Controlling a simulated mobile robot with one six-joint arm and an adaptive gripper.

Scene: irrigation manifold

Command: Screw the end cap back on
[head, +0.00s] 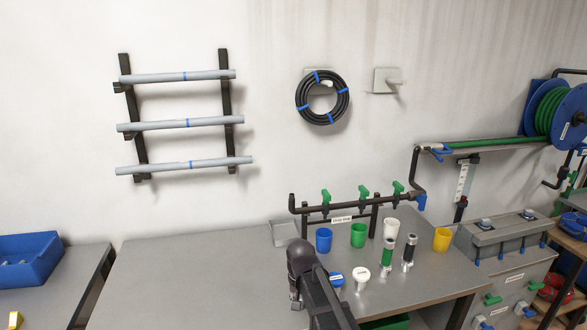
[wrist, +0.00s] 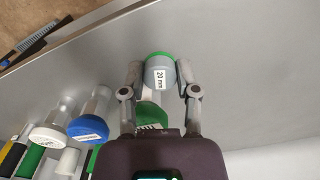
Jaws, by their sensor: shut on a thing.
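In the wrist view my gripper (wrist: 162,75) is shut on a round grey piece with a green rim (wrist: 160,74), labelled "20 mm", one finger on each side. It looks like a cap, but I cannot tell for certain that it is the end cap. A green piece (wrist: 152,114) shows behind it, partly hidden by my gripper.
Blue-topped (head: 336,279) and white-topped (head: 361,273) pieces and two cylindrical fittings (head: 387,252) stand near my arm. The bench's left side is clear.

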